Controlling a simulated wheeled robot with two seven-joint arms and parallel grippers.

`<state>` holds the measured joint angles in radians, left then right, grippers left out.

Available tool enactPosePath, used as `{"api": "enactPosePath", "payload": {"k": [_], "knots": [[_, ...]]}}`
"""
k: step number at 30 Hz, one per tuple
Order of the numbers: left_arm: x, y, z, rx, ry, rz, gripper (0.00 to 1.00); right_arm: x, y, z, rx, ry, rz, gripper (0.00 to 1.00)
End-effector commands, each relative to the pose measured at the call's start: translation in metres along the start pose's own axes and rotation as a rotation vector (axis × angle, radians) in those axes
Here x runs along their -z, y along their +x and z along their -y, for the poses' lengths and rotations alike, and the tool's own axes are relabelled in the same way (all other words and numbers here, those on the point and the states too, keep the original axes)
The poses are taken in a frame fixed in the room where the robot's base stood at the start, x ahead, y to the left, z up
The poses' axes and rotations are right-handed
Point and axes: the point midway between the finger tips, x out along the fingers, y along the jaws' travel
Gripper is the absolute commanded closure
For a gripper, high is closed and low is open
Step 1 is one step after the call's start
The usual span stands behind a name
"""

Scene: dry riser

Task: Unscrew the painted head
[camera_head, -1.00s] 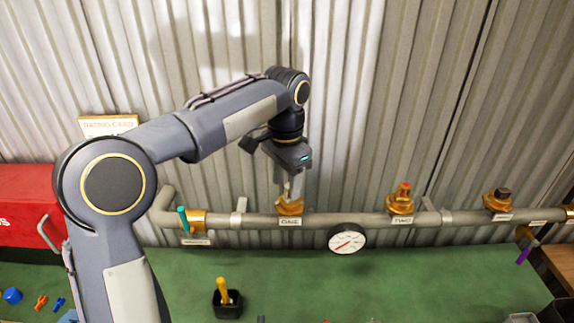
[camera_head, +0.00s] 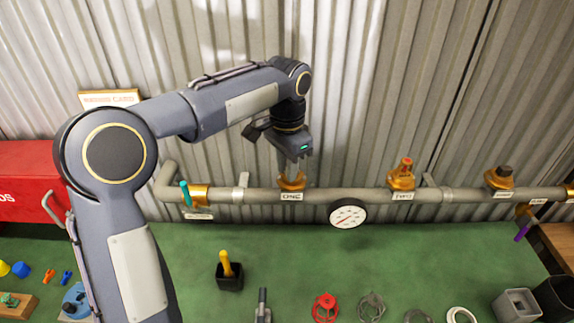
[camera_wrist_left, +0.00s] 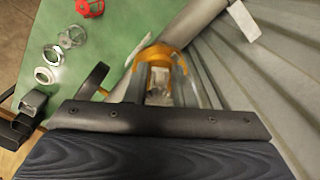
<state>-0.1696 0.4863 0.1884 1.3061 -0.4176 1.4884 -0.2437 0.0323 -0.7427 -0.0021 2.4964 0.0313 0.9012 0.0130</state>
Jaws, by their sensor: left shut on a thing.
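My left gripper (camera_head: 291,172) points down at the brass fitting (camera_head: 291,183) labelled ONE on the pipe. In the left wrist view, its fingers (camera_wrist_left: 160,88) are shut on the pale, worn-looking head (camera_wrist_left: 159,74) in the middle of the brass fitting (camera_wrist_left: 163,52). The fingers hide most of this head, so its paint is hard to judge. A second brass fitting (camera_head: 402,180), labelled TWO, has a red head (camera_head: 406,163). A third brass fitting (camera_head: 499,179) has a dark head (camera_head: 505,170). My right gripper is not in view.
The grey pipe (camera_head: 350,195) runs along a corrugated wall, with a gauge (camera_head: 347,214) below it. A teal lever (camera_head: 185,193) stands at left.

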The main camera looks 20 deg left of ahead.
Motion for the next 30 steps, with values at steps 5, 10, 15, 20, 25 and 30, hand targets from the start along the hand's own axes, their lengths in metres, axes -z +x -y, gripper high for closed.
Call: {"api": "enactPosePath", "payload": {"k": [5, 10, 15, 20, 25, 30], "knots": [[0.000, -0.002, -0.002, 0.001, -0.103, 0.001, 1.00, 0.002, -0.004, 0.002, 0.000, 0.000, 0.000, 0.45], [0.002, -0.003, -0.006, 0.001, -0.372, 0.000, 1.00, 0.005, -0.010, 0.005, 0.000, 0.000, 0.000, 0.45], [0.002, -0.001, -0.007, 0.001, -0.500, -0.001, 1.00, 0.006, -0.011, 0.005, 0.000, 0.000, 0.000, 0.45], [0.002, -0.001, -0.007, 0.000, -0.503, -0.001, 1.00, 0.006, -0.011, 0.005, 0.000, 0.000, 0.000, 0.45], [0.003, -0.002, -0.008, 0.000, -0.554, -0.001, 1.00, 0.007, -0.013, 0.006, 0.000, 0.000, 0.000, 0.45], [0.005, -0.004, -0.011, 0.001, -0.817, -0.001, 1.00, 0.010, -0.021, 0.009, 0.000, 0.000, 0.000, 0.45]]}}
